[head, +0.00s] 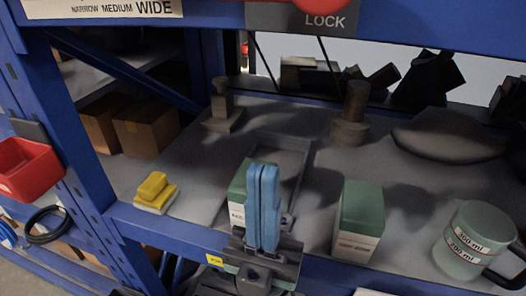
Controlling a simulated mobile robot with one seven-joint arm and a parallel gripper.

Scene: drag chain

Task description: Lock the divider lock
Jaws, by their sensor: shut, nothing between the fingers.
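A dark plate marked LOCK (325,21) is fixed to the blue upper beam at the top of the head view. A red round part (318,3) sits at its upper edge and is cut off by the picture edge, so its full shape and lock state are hidden. My gripper (263,168) is low in the middle of the view, well below the LOCK plate, with its two blue fingers pointing up and pressed together. It is shut and empty, in front of a green and white box.
The green and white box (238,193) is partly hidden by my gripper. A red bin (28,170) hangs at the left. A blue beam (420,28) crosses the top.

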